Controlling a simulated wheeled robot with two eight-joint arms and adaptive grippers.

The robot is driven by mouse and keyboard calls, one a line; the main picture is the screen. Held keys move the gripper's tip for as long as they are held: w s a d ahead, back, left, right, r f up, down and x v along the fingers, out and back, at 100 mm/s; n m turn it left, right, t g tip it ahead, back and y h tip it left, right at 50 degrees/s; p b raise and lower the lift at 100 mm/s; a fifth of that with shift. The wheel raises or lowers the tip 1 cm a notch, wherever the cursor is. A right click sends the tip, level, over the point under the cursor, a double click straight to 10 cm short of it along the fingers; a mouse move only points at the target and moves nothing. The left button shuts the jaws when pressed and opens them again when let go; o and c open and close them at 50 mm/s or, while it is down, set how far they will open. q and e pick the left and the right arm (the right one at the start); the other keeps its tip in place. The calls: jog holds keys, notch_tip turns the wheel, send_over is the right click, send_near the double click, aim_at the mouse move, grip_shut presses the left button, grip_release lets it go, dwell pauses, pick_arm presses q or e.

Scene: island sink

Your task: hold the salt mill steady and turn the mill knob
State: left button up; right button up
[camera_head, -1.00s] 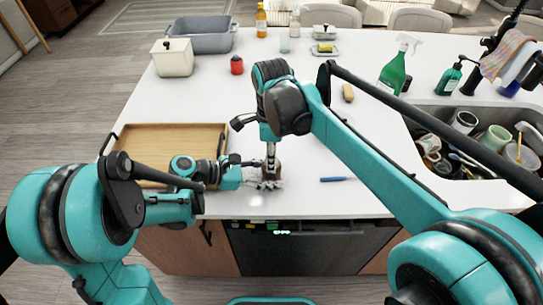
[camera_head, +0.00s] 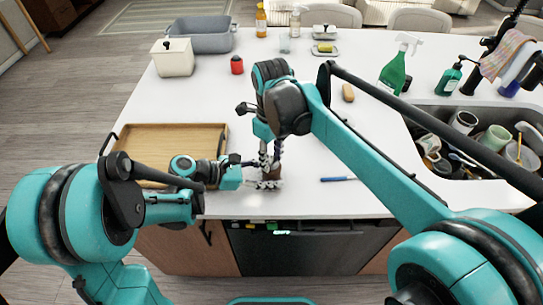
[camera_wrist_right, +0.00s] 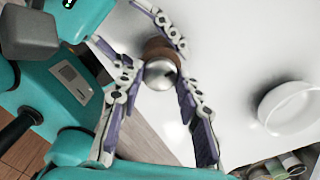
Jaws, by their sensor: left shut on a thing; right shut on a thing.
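The salt mill has a brown body (camera_wrist_right: 157,48) and a round silver mill knob (camera_wrist_right: 160,74) on top. It stands near the front edge of the white counter, and its brown side (camera_head: 278,172) shows partly in the head view. My left gripper (camera_head: 268,184) comes in low from the left and is shut around the mill's body. My right gripper (camera_head: 270,163) points down from above, shut on the knob. In the right wrist view, the right gripper's fingers (camera_wrist_right: 162,78) lie on either side of the knob. The mill's lower part is mostly hidden by fingers.
A wooden tray (camera_head: 150,133) lies left of the mill, close to my left arm. A blue-handled utensil (camera_head: 338,179) lies to the right. The sink (camera_head: 420,118), full of dishes, is farther right.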

aim_at(272, 160)
dwell(0.4)
jog(key=o, duration=1.2)
jog(key=shift+r, duration=0.1)
notch_tip(272, 160, up, 12)
jog(key=shift+f, duration=0.1)
pick_arm(q)
jog(key=o, duration=1.4)
jog(key=shift+a, duration=0.15)
